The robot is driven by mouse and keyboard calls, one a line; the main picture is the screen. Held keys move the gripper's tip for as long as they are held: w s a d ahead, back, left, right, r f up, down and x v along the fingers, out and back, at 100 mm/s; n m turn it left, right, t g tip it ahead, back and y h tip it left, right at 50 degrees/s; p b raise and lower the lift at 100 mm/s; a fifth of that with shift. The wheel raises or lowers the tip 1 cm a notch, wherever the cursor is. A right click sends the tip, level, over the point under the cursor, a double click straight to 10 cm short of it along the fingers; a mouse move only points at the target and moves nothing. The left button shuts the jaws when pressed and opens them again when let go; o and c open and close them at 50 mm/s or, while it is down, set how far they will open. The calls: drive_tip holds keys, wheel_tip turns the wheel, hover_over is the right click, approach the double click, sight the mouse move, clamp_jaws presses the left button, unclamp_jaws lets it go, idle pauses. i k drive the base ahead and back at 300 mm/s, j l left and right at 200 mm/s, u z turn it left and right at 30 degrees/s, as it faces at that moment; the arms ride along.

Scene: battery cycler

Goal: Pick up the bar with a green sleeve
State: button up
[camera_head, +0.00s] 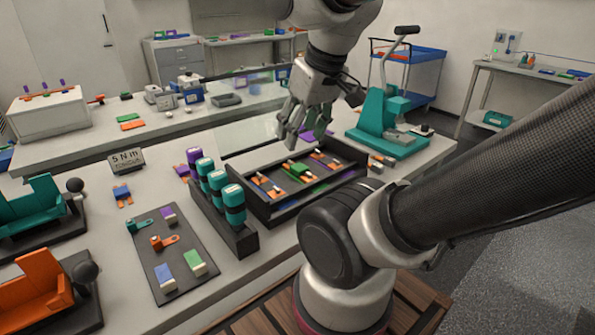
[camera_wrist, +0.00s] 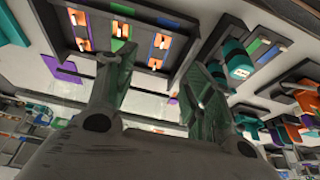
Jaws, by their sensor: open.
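The bar with a green sleeve (camera_head: 299,170) lies in the middle of a dark open tray (camera_head: 262,206), with orange ends showing beside the green. It also shows in the wrist view (camera_wrist: 122,31) near the top, in the tray's middle. My gripper (camera_head: 303,137) is open and empty above the back part of the tray, apart from the bar. In the wrist view, its two greenish fingers (camera_wrist: 158,72) stand wide apart, pointing toward the tray. One finger comes close to the bar's edge in that picture.
Bars with other sleeves (camera_head: 265,186) (camera_head: 327,160) lie either side in the tray. A rack of teal-capped tools (camera_head: 230,228) stands left of it. A teal press (camera_head: 386,125) stands right. A dark mat (camera_head: 172,254) with coloured parts lies front left.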

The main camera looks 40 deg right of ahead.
sight(299, 169)
drive_tip(key=k+l, duration=0.1)
drive_tip(key=l, duration=0.7)
drive_tip(key=k+l, duration=0.15)
drive_tip(key=l, duration=0.3)
